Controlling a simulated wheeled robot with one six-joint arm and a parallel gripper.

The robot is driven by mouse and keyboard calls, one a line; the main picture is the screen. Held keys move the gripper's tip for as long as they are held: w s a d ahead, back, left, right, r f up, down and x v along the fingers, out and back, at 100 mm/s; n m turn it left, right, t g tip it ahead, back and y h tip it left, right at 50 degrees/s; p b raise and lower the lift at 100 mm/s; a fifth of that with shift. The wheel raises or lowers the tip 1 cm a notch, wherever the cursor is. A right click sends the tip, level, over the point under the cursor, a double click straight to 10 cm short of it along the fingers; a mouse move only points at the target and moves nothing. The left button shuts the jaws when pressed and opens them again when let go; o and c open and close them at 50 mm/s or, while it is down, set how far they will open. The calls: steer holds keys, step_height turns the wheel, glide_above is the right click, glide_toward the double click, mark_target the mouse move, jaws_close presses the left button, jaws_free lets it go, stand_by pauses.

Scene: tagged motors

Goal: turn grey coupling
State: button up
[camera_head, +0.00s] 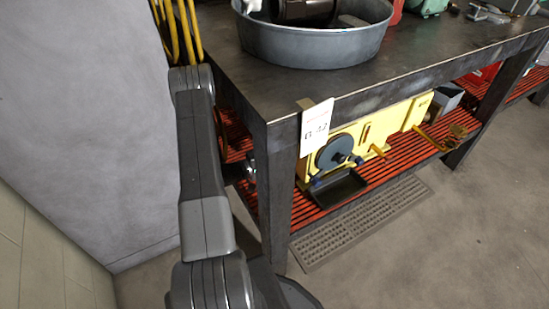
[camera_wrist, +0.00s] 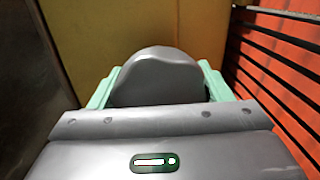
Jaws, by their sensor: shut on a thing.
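In the wrist view, the grey coupling (camera_wrist: 157,72) is a smooth, rounded grey piece in front of a yellow surface. My gripper (camera_wrist: 158,84) is shut on it, with a mint-green finger at each side. The lower part of the coupling is hidden behind the grey gripper body. In the head view, my arm reaches to the left end of the bench, and I cannot make out the gripper clearly near the front leg. A yellow machine (camera_head: 372,130) with a dark round disc (camera_head: 335,152) stands on the lower shelf. I cannot tell whether this disc is the gripped piece.
The red slatted shelf (camera_head: 400,157) runs under the dark bench (camera_head: 420,62). The bench leg (camera_head: 281,180) stands close to my arm. A white tag (camera_head: 316,127) hangs at the bench corner. A grey tub (camera_head: 315,42) sits on top. A floor grate (camera_head: 365,215) lies in front.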

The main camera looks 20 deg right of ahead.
steer(key=n, duration=0.4)
steer(key=shift+p, duration=0.3)
steer(key=n, duration=0.5)
steer(key=shift+h, duration=0.3)
steer(key=o, duration=1)
steer(key=shift+r, duration=0.1)
steer(key=shift+c, duration=0.2)
steer(key=shift+a, duration=0.1)
steer(key=a+p, duration=0.1)
steer(key=a, duration=1.1)
steer(key=shift+p, duration=0.35)
